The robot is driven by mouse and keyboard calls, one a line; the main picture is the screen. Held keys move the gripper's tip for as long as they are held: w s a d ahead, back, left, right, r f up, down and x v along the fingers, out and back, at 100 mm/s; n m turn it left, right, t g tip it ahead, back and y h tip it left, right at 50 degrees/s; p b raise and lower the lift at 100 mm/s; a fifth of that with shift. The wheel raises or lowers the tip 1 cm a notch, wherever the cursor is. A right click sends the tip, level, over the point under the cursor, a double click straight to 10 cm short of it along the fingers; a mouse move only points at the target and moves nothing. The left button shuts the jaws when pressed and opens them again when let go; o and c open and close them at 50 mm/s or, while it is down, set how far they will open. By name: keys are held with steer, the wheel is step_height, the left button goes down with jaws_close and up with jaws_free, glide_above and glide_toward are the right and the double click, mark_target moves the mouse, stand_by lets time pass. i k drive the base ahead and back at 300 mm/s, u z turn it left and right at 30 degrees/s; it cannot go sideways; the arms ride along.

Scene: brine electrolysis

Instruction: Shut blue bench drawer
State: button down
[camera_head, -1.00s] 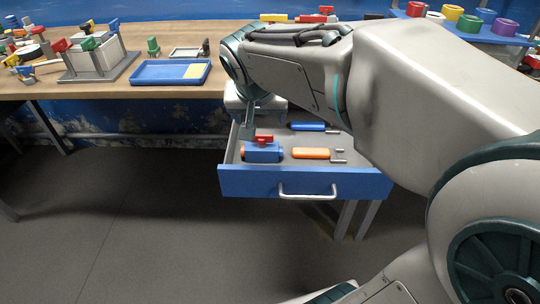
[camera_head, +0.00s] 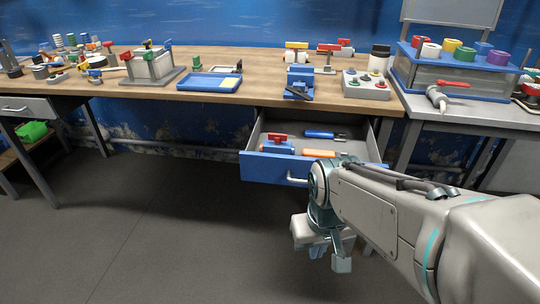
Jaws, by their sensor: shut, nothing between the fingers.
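The blue bench drawer (camera_head: 263,167) stands pulled out from under the wooden bench, its blue front facing me. Its silver handle (camera_head: 296,179) shows partly, with its right part hidden behind my arm. Inside lie a blue block-like part with a red top (camera_head: 277,145), a blue-handled tool (camera_head: 319,134) and an orange-handled tool (camera_head: 318,153). My gripper (camera_head: 330,258) is low in front of the drawer, below its front and apart from the handle. It points down, is shut and holds nothing.
The wooden bench (camera_head: 230,105) carries a blue tray (camera_head: 209,83), a control box with buttons (camera_head: 366,85) and several fittings. A side table (camera_head: 465,115) at the right bears a blue-topped rack (camera_head: 455,60). The floor (camera_head: 150,210) left of the drawer is clear.

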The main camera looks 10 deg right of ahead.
mark_target(255, 165)
steer(key=k, duration=1.2)
steer(key=u, duration=0.85)
steer(key=i, duration=1.6)
steer(key=z, duration=0.9)
